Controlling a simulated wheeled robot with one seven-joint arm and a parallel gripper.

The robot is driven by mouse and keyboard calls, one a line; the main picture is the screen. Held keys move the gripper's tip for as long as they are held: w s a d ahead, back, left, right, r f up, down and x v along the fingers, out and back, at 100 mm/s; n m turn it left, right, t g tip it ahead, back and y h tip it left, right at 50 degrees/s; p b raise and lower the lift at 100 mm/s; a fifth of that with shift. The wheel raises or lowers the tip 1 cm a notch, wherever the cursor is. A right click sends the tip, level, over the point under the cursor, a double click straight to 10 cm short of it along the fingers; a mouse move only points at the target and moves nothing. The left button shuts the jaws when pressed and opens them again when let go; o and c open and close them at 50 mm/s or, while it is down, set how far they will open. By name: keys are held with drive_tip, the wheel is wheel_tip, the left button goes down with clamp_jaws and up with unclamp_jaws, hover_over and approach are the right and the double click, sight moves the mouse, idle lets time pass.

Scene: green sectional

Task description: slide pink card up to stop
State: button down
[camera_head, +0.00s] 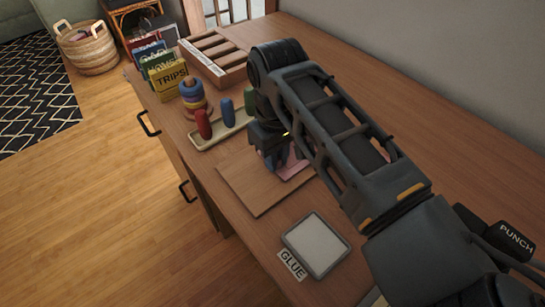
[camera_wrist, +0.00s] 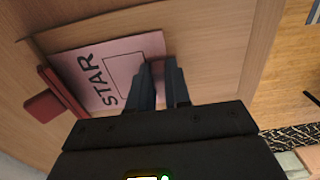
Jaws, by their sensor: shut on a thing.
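The pink card (camera_wrist: 95,65) lies flat on a pale wooden board (camera_wrist: 215,45) in the wrist view, with the letters "STAR" and a printed rectangle on it. A red stop (camera_wrist: 58,92) stands along the card's left edge there; I cannot tell if they touch. My gripper (camera_wrist: 162,65) is at the card's right part, its fingers pointing down, shut on the card with a narrow gap between them. In the head view my gripper (camera_head: 280,160) is over the board (camera_head: 248,188), and only a bit of pink card (camera_head: 294,168) shows; my arm hides the rest.
A glue pad (camera_head: 316,246) with a GLUE label (camera_head: 291,264) lies nearer me. A peg tray (camera_head: 222,133), a ring stack (camera_head: 192,95), card folders (camera_head: 167,78) and a wooden organizer (camera_head: 213,58) stand beyond the board. A PUNCH label (camera_head: 515,238) is at right. The desk's back right is bare.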

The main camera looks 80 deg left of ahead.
drive_tip(key=shift+w, duration=0.1)
drive_tip(key=c, duration=1)
unclamp_jaws()
drive_tip(key=shift+r, duration=3.9)
